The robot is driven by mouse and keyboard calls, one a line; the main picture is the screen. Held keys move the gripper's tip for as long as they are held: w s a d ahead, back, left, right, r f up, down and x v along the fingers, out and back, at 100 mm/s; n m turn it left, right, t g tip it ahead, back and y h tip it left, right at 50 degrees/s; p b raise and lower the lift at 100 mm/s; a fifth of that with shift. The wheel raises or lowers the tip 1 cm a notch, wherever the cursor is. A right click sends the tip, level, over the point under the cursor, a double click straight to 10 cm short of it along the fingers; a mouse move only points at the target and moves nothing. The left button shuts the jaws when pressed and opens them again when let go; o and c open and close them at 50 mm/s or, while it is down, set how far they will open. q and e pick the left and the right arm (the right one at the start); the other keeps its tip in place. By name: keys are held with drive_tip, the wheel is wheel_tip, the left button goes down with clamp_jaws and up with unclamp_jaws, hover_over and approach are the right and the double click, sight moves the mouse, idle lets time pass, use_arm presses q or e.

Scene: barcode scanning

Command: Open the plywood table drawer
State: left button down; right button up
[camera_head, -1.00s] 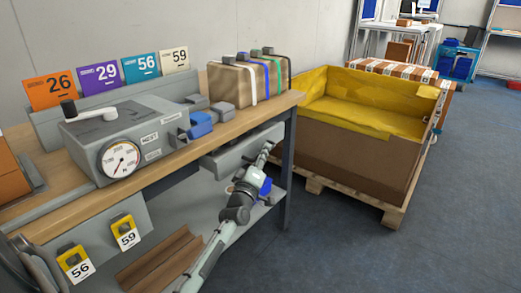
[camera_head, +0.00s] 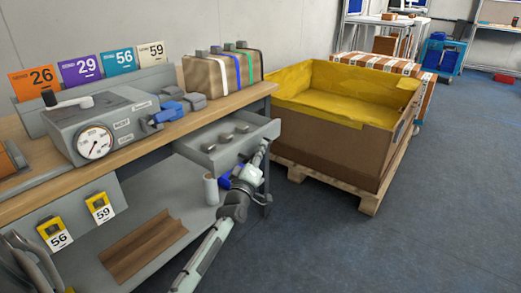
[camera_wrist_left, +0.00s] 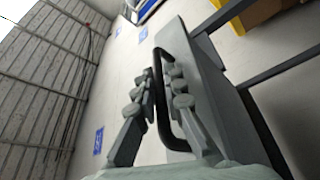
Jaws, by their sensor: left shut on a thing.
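The grey drawer (camera_head: 246,147) under the plywood table (camera_head: 152,130) is pulled out at the table's right end. Its inside shows, with several small grey pieces in it. My left gripper (camera_head: 240,178) is low at the drawer's front, its arm reaching up from below. In the left wrist view the gripper (camera_wrist_left: 164,75) is shut on the black loop handle (camera_wrist_left: 161,115), which passes between its fingers. The grey drawer front (camera_wrist_left: 188,58) lies just beyond. In the head view the handle is mostly hidden by the gripper. My right gripper is not in view.
A cardboard bin with a yellow liner (camera_head: 335,145) stands on a pallet (camera_head: 370,203) right of the table. A lower shelf (camera_head: 190,222) holds a brown angled tray (camera_head: 145,245). A grey device with a dial (camera_head: 95,125) sits on top.

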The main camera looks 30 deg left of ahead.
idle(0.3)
use_arm(q)
drive_tip(key=c, duration=1.9)
unclamp_jaws()
drive_tip(key=v, duration=1.2)
drive_tip(key=shift+d, duration=0.1)
drive_tip(key=s+d+f+m+g+h, duration=0.3)
drive_tip(key=d+f+m+g, duration=0.15)
drive_tip(key=f, duration=0.45)
drive_tip(key=s+d+f+m+g+h, duration=0.35)
drive_tip(key=d+f+m, duration=0.25)
drive_tip(key=f, duration=0.3)
drive_tip(key=s+f+m+g, duration=0.2)
drive_tip(key=s+f+g, duration=0.1)
drive_tip(key=s, duration=0.3)
drive_tip(key=s+f+m+g+y, duration=0.1)
drive_tip(key=s+f+m+g, duration=0.1)
drive_tip(key=s+f, duration=0.3)
drive_tip(key=s+f+m+g+y, duration=0.1)
drive_tip(key=s+f+m+g, duration=0.1)
drive_tip(key=s, duration=0.6)
drive_tip(key=shift+s+d+f+g+y, duration=0.1)
drive_tip(key=shift+d+f+g+y, duration=0.05)
drive_tip(key=shift+f+g, duration=0.35)
drive_tip(key=shift+s+d+f+g+y, duration=0.1)
drive_tip(key=shift+f+g, duration=0.3)
drive_tip(key=shift+f, duration=0.05)
